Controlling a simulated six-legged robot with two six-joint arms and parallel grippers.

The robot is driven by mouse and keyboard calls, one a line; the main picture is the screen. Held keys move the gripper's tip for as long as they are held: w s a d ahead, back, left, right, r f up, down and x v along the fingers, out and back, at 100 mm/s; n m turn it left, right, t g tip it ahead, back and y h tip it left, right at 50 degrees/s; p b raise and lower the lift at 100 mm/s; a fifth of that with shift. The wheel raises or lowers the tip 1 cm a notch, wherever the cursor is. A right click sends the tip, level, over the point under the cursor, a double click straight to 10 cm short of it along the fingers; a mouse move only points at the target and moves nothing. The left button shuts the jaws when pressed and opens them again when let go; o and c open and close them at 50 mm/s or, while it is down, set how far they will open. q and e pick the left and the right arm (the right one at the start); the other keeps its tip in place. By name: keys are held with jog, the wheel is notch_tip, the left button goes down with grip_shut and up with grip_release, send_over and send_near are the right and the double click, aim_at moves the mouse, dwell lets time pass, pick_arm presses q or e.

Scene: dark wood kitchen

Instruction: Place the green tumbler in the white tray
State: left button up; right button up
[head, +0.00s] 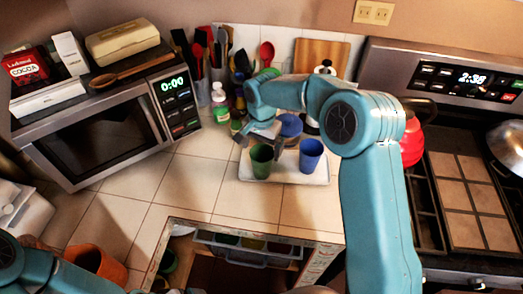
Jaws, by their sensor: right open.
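The green tumbler (261,162) stands upright in the left part of the white tray (291,177) on the tiled counter. My right gripper (262,142) is open just above and behind the tumbler, with a finger to either side of its rim. I cannot tell whether a finger touches it. A blue tumbler (310,155) stands in the tray to the right. Another blue item (290,126) is behind, partly hidden by my right arm. Part of my left arm shows at the lower left, but its gripper is out of view.
A microwave (95,135) stands at the left with boxes on top. Bottles (219,101) and utensil holders stand behind the tray. A red kettle (411,142) and the stove are at the right. An open drawer (245,245) is in front. Counter left of the tray is clear.

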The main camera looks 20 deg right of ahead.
pick_arm(q)
jog(key=shift+r, duration=0.45)
pick_arm(e)
notch_tip(320, 180, up, 6)
jog(key=shift+r, duration=0.15)
jog(key=shift+s, duration=0.1)
